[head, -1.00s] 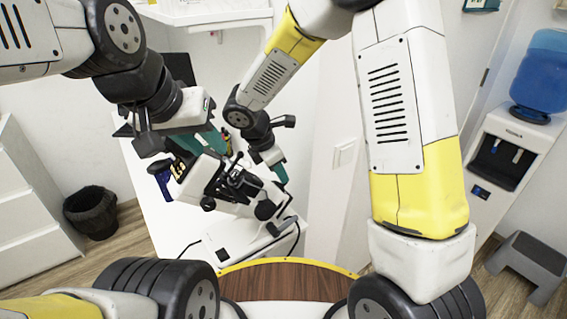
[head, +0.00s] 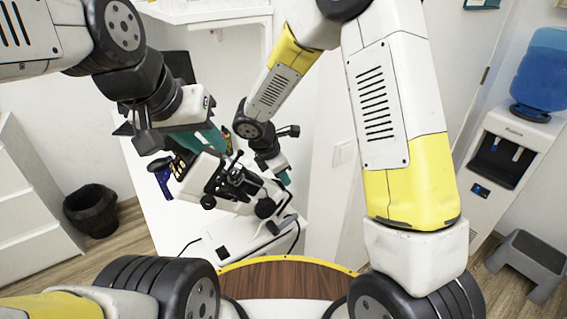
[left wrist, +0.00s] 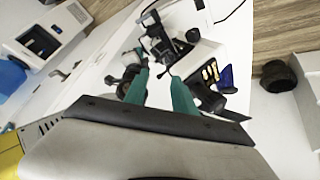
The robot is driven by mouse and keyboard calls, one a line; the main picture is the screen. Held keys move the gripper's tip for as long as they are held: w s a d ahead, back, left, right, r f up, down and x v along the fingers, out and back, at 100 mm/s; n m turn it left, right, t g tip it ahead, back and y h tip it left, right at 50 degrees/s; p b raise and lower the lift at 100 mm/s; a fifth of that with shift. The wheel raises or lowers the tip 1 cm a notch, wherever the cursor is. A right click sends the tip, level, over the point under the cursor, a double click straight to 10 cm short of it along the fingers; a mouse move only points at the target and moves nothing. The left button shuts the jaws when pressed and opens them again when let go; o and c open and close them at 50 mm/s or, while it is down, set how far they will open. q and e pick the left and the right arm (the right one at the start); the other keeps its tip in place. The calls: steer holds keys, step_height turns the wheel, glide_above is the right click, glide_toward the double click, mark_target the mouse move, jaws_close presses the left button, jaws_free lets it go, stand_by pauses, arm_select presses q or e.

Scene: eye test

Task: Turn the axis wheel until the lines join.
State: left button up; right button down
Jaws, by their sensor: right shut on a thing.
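The white and black eye-test instrument (head: 222,184) stands tilted in the head view on a white table; it also shows in the left wrist view (left wrist: 165,42). A round black knob (head: 265,208) is on its near right side. My right gripper (head: 284,178) has its teal fingers at the right side of the instrument, shut on a small part that I take for the axis wheel; the fingers and instrument hide it. My left gripper (head: 212,138) is above the instrument's back; in the left wrist view its teal fingers (left wrist: 160,75) are apart with nothing between them. The lines are not visible.
The white table (head: 150,205) carries a blue item (head: 162,180) left of the instrument. A dark bin (head: 92,210) stands on the floor at left. A water cooler (head: 510,150) and a grey step stool (head: 527,265) are at right. A cable lies near the instrument's base.

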steer(key=shift+s+d+f+m+t, duration=0.1)
steer(key=shift+s+d+m+t, duration=0.15)
steer(key=shift+s+m+t, duration=0.4)
steer(key=shift+w+g, duration=0.1)
steer(key=shift+g, duration=0.15)
steer(key=c, duration=1.5)
jaws_free()
steer(key=v, duration=0.8)
steer(key=shift+d, duration=0.2)
